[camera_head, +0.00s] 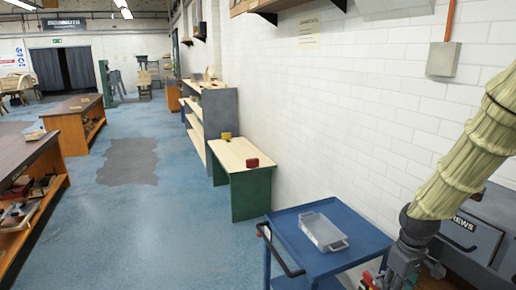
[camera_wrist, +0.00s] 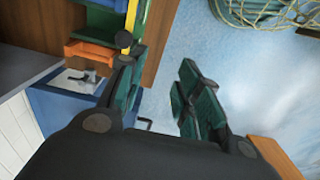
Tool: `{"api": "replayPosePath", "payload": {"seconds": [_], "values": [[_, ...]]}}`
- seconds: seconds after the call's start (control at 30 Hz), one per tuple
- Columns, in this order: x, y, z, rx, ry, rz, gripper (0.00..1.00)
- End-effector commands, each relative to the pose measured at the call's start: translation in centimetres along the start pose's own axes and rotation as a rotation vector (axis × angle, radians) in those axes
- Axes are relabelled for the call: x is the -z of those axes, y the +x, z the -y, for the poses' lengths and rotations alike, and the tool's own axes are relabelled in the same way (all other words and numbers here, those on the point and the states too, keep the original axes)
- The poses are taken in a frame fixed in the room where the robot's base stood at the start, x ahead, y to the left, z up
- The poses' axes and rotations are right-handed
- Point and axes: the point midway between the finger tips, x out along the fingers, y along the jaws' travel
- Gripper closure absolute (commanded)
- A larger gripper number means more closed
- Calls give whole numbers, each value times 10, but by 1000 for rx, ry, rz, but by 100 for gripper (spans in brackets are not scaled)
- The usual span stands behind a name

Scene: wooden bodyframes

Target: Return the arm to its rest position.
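My arm, in a beige ribbed sleeve, comes down the right side of the head view in front of the white brick wall. Its lower end (camera_head: 405,262) reaches the bottom edge, just right of the blue cart (camera_head: 345,262); the fingers are not clear there. In the wrist view my gripper (camera_wrist: 158,82) has its two dark green fingers apart, with pale blue floor showing between them. Nothing is held between them.
Wooden benches (camera_head: 72,118) stand left; the blue floor (camera_head: 170,220) between is open.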

Motion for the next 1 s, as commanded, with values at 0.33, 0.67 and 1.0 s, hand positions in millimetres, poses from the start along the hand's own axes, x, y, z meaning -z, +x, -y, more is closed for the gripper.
{"api": "replayPosePath", "payload": {"seconds": [0.33,0.67,1.0], "values": [[-4,60,21,7,40,-1,66],[-26,165,67,18,119,-3,66],[-76,274,126,23,229,-3,66]]}}
